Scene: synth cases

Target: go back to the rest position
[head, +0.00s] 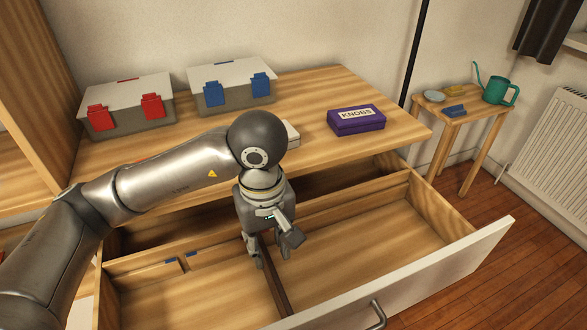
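My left gripper (271,256) hangs from my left arm, pointing down over the open drawer (395,290). Its fingers are apart, with nothing seen held between them. A dark divider (275,287) runs behind and below the fingers; I cannot tell whether they touch it. My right gripper is not in view.
On the wooden top (300,85) stand a red-latched case (127,90), a blue-latched case (232,75) and a purple KNOBS box (357,122). My arm partly hides a pale item (292,133). A small table (478,118) at right holds a green watering can (496,91).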

